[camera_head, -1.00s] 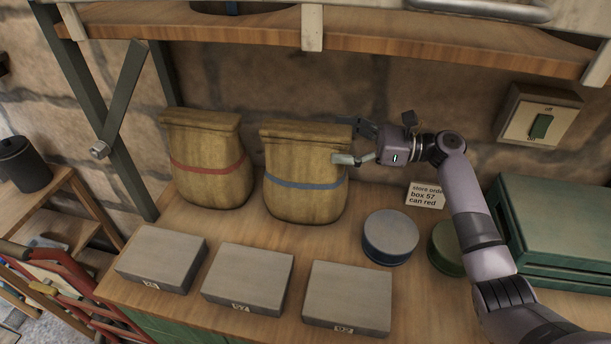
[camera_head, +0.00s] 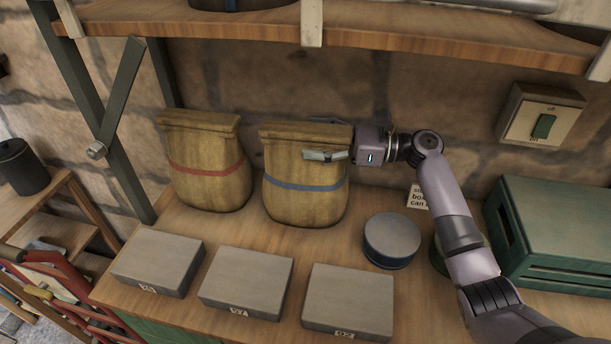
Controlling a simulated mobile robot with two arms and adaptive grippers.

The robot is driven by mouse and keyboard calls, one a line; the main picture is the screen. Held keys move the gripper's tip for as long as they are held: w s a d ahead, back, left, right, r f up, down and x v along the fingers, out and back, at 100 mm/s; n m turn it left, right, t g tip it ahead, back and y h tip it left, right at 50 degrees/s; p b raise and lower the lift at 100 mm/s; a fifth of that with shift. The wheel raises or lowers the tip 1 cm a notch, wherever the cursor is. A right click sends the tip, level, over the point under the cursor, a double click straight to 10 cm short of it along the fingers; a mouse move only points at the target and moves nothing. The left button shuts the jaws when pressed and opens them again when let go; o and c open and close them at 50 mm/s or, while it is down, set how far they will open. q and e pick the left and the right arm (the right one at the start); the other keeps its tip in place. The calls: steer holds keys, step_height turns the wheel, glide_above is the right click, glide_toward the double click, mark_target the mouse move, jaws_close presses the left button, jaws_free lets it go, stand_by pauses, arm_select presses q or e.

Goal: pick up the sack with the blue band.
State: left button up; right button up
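The sack with the blue band (camera_head: 305,205) stands upright on the workbench, tan with a folded top. My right gripper (camera_head: 325,148) is at the upper right of this sack. The visible finger stands as far out from the palm as before, so the gripper looks open around the sack's upper right edge. Whether the fingers touch it cannot be seen. My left gripper is not in view.
A sack with a red band (camera_head: 208,185) stands close on the left. Grey boxes (camera_head: 245,275) line the front, a round blue-grey tin (camera_head: 391,240) sits at right, and a green crate (camera_head: 555,235) stands farther right. A wooden shelf (camera_head: 400,42) hangs above.

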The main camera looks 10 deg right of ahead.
steer(key=shift+f, duration=0.15)
steer(key=c, duration=1.4)
steer(key=shift+r, duration=0.4)
steer(key=shift+c, duration=0.8)
